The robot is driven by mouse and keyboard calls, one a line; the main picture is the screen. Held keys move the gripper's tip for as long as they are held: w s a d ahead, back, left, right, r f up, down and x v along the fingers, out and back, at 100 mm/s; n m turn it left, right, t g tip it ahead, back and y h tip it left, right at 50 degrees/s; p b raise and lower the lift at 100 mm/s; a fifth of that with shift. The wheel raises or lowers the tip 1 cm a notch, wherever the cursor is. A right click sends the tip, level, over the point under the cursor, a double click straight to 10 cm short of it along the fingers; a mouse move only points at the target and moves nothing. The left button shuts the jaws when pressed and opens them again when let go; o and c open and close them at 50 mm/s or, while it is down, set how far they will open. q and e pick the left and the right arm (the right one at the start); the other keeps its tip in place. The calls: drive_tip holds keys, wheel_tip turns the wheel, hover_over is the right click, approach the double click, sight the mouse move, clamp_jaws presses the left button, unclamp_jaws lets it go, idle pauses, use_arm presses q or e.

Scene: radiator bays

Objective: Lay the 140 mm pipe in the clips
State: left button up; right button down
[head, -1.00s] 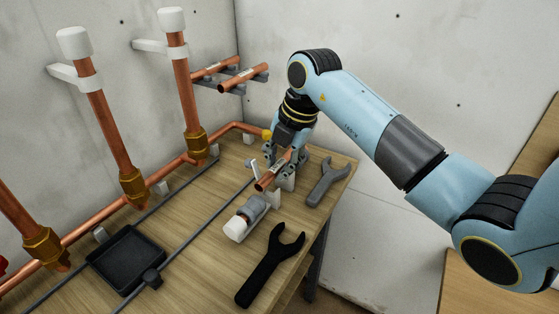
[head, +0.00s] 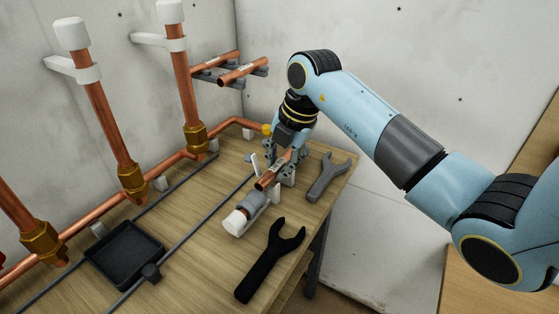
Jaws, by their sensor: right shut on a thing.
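My right gripper (head: 284,160) is shut on a short copper pipe (head: 268,180) with a pale label, above the far right part of the bench. The pipe's near end shows; its far part is hidden by the gripper. White upright clip prongs (head: 255,164) stand beside the pipe, and another white prong (head: 276,193) shows near its near end. I cannot tell whether the pipe rests in the clips or sits just above them. My left gripper is not in view.
A grey and white fitting (head: 245,211) lies just in front of the pipe. A grey wrench (head: 328,178) and a black wrench (head: 270,262) lie nearby. A black tray (head: 124,252) is at left. Two copper pipes (head: 243,72) lie on a wall rack. Vertical copper pipes (head: 108,125) stand behind.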

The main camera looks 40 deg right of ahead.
drive_tip(key=shift+f+b, duration=0.55)
drive_tip(key=shift+f, duration=0.5)
drive_tip(key=c, duration=1.1)
unclamp_jaws()
drive_tip(key=shift+r, duration=0.15)
drive_tip(key=v, duration=1.2)
